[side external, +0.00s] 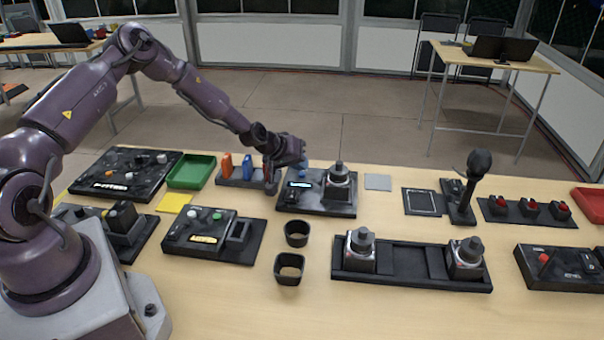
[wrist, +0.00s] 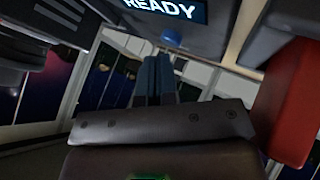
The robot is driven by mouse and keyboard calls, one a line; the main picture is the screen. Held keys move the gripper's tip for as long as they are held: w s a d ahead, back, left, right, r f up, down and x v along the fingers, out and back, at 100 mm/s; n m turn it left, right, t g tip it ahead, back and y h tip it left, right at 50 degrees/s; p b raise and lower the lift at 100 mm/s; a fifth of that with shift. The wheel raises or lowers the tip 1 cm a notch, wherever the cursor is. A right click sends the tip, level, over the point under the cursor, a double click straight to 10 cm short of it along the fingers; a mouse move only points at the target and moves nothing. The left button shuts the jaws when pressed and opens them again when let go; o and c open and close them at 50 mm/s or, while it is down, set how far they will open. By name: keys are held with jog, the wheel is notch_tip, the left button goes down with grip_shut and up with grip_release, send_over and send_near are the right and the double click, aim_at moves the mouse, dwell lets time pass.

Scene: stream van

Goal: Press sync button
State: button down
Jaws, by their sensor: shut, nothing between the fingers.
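The black console (side external: 318,207) stands near the table's far edge in the side external view. Its lit display (side external: 299,185) reads READY in the wrist view (wrist: 165,8). A blue round button (wrist: 172,39) sits beside the display; no sync label is readable.
A joystick-like knob block (side external: 338,183) rises on the console's right. A holder with an orange item (side external: 227,166), a blue item (side external: 247,166) and a red item (wrist: 290,100) stands just left. A green tray (side external: 190,171) is farther left. Two dark cups (side external: 290,268) stand in front.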

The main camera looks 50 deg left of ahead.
aim_at(300, 173)
jog(key=shift+f, duration=0.45)
dwell(0.4)
dwell(0.3)
jog(key=shift+r, duration=0.85)
jog(key=shift+r, duration=2.55)
